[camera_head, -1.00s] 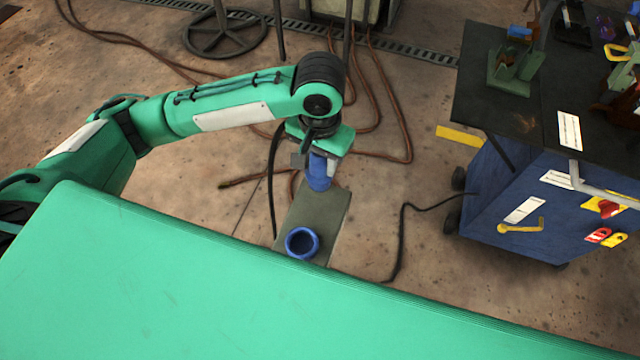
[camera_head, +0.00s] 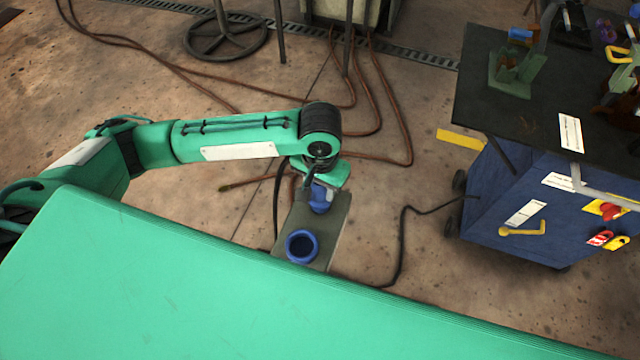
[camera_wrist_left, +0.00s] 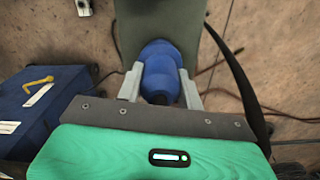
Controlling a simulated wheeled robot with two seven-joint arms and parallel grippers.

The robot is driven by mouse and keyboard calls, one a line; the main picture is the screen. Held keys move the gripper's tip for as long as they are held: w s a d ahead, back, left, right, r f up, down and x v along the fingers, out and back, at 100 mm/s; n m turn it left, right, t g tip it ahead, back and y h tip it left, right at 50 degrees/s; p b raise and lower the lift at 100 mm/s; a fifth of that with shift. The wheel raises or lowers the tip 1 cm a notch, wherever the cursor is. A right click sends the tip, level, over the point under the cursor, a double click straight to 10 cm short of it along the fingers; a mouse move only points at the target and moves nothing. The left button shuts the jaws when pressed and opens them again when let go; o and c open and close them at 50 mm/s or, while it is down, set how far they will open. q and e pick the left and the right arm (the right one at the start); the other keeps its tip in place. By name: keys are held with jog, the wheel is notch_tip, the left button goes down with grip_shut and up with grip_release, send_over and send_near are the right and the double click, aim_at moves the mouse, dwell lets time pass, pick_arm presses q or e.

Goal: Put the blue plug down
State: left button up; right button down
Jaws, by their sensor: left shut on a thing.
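The blue plug (camera_head: 321,199) is in my left gripper (camera_head: 318,190), over the far part of a grey-green stand top (camera_head: 330,238). In the left wrist view the plug (camera_wrist_left: 157,68) sits between the two grey fingers of the gripper (camera_wrist_left: 159,82), which are shut on it. I cannot tell whether the plug touches the stand. A blue ring-shaped socket (camera_head: 301,246) with a dark opening is on the near part of the stand, apart from the plug. My right gripper is not in view.
A blue cart (camera_head: 520,205) with a dark top (camera_head: 540,90) stands at the right. Brown hoses (camera_head: 375,130) and a black cable (camera_head: 402,235) lie on the concrete floor. A round metal wheel base (camera_head: 225,38) is at the back.

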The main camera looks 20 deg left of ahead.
pick_arm(q)
jog(key=o, duration=1.1)
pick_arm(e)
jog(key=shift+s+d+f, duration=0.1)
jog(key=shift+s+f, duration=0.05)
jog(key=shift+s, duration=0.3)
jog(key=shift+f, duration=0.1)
pick_arm(q)
notch_tip(320, 180, up, 4)
jog(key=shift+r, duration=0.15)
notch_tip(320, 180, up, 6)
jog(key=shift+r, duration=0.95)
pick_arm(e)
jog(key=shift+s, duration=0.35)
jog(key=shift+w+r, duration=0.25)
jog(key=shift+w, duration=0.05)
